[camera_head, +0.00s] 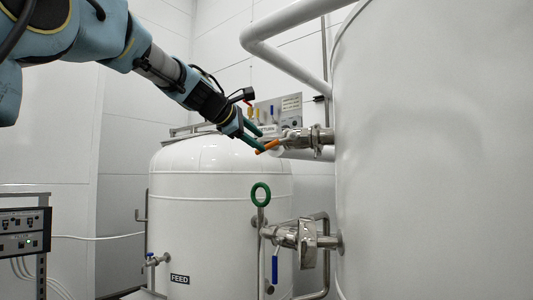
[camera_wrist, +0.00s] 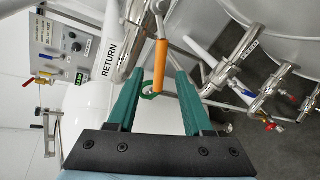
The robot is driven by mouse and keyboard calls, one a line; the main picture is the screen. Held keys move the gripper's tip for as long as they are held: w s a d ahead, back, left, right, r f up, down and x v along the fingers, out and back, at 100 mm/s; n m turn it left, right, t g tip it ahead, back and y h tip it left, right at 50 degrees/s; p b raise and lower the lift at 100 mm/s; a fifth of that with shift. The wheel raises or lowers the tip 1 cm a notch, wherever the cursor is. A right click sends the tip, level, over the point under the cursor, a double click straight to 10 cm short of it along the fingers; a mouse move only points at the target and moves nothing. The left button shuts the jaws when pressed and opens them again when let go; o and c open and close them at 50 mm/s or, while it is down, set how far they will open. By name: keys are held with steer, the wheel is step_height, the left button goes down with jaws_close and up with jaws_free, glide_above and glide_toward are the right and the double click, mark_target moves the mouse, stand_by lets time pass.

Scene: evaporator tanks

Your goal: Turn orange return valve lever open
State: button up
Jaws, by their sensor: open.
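The orange return valve lever (camera_wrist: 160,66) shows between and beyond the two green fingers of my gripper (camera_wrist: 157,85) in the wrist view. The gripper is open, with a gap on both sides of the lever and no visible contact. In the head view the orange lever (camera_head: 268,146) lies close to the tips of my gripper (camera_head: 259,138), beside a steel valve (camera_head: 308,138) on the large tank. A white pipe labelled RETURN (camera_wrist: 111,58) runs left of the lever in the wrist view. The fingertips partly overlap the lever in the head view.
The large white tank (camera_head: 430,150) fills the right side. The FEED tank (camera_head: 200,220) stands below my arm. A green ring handle (camera_head: 260,194) and a blue-handled valve (camera_head: 275,269) sit lower down. A control panel (camera_wrist: 66,42) is on the wall.

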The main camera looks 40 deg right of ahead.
steer(key=shift+v, duration=1.1)
